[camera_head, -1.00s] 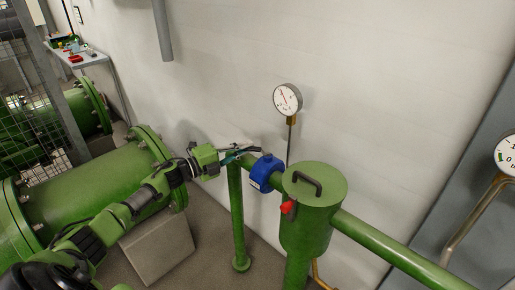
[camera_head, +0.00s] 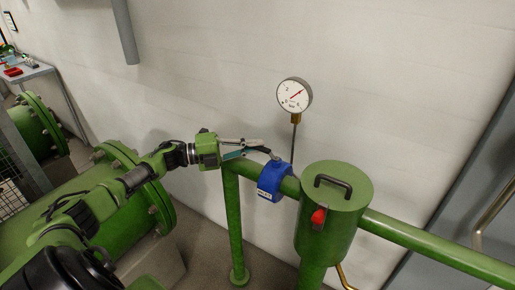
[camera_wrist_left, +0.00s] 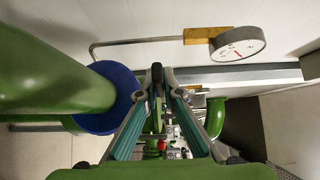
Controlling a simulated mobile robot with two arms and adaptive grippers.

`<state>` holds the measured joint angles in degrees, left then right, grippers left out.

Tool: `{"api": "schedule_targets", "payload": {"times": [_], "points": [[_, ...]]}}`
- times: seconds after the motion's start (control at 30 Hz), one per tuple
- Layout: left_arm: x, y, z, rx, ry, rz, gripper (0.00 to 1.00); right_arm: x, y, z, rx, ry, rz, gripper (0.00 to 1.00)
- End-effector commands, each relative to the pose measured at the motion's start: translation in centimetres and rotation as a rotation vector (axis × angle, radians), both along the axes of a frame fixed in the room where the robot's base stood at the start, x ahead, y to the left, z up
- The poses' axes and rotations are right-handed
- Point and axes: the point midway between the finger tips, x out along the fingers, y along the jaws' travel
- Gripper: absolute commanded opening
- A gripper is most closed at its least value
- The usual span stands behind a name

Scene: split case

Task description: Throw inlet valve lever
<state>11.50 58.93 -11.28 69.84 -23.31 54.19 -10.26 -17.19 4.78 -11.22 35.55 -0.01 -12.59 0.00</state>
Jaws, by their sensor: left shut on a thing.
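The inlet valve is a blue body (camera_head: 275,182) on a green pipe in the head view. It also shows as a blue ring (camera_wrist_left: 112,98) in the left wrist view. My left gripper (camera_head: 262,150) reaches in from the left, just above and left of the blue body. Its fingers (camera_wrist_left: 158,82) are shut on a dark, narrow piece, which appears to be the lever (camera_wrist_left: 157,72). Most of the lever is hidden by the fingers. My right gripper is in neither current view.
A pressure gauge (camera_head: 294,95) stands on a thin stem behind the valve. A green canister (camera_head: 335,205) with a black handle and red knob (camera_head: 318,216) is right of it. A large green flanged pipe (camera_head: 100,215) lies lower left. The white wall (camera_head: 420,60) is close behind.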

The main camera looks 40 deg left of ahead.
Motion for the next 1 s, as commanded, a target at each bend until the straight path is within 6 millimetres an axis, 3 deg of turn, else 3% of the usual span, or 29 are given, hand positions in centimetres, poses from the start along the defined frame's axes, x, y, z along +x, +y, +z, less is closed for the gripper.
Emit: {"api": "schedule_targets", "payload": {"times": [0.37,0.4,0.43,0.47,0.83,1.0], "points": [[-0.1,0.0,-0.1,0.002,0.002,-0.003,0.00,0.1,0.2,0.0,0.002,-0.001,0.003,0.00],[-0.1,0.0,-0.1,0.001,0.001,-0.003,0.14,0.1,0.2,0.0,0.002,-0.001,0.003,0.00],[-0.1,0.0,-0.1,0.001,0.001,-0.003,0.22,0.1,0.3,0.0,0.003,0.000,0.003,0.00],[-0.1,0.0,-0.1,0.001,0.001,-0.003,0.24,0.1,0.3,0.0,0.003,0.000,0.003,0.00],[-0.2,0.2,0.0,0.001,0.001,-0.002,0.24,0.1,0.5,-0.1,0.006,-0.001,0.004,0.00],[-1.7,1.6,-0.2,0.003,0.004,0.000,0.24,0.0,0.4,0.0,0.005,0.000,0.003,0.00]]}}
